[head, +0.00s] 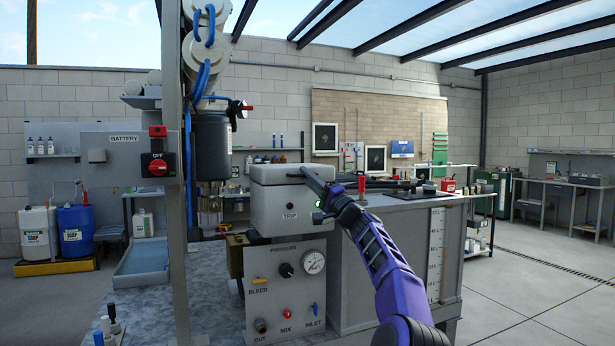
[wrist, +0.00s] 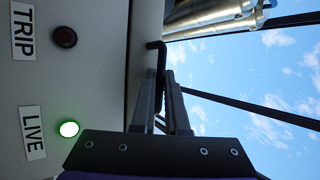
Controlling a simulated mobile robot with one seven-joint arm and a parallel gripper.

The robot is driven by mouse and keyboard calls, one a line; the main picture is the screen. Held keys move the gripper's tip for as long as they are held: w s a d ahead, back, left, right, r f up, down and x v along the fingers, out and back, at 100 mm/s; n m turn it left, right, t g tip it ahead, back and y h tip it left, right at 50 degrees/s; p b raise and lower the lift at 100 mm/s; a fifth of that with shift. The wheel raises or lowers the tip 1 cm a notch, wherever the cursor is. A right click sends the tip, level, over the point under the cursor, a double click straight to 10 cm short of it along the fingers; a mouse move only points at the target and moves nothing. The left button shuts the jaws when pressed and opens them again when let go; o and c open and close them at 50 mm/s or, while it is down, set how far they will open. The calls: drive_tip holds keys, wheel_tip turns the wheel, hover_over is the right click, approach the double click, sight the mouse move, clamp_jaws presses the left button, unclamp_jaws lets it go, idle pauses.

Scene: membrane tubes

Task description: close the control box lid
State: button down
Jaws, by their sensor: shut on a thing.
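The grey control box (head: 288,212) stands on top of the panel with the gauge, its front marked TRIP. Its lid (head: 277,172) lies across the top and looks down or nearly down; I cannot tell whether a small gap is left. In the wrist view the lid (wrist: 149,22) runs beside the box front (wrist: 85,80), which is turned sideways. My gripper (head: 312,180) is at the lid's front right. In the wrist view my gripper (wrist: 164,82) is shut on a black bent handle (wrist: 156,45) at the lid. The fingers hide part of the handle.
A green LIVE light (wrist: 69,129) glows on the box front, beside a dark TRIP light (wrist: 65,37). Below are a pressure gauge (head: 313,262) and several valves. A grey post (head: 175,200) stands left of the box. Open floor (head: 520,280) lies to the right.

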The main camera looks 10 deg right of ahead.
drive_tip(key=shift+w+a+f, duration=0.1)
drive_tip(key=shift+f, duration=0.15)
drive_tip(key=c, duration=1.2)
unclamp_jaws()
drive_tip(key=shift+f, duration=0.1)
drive_tip(key=b+v, duration=0.2)
drive_tip(key=v, duration=1.5)
drive_tip(key=shift+d+r, duration=0.3)
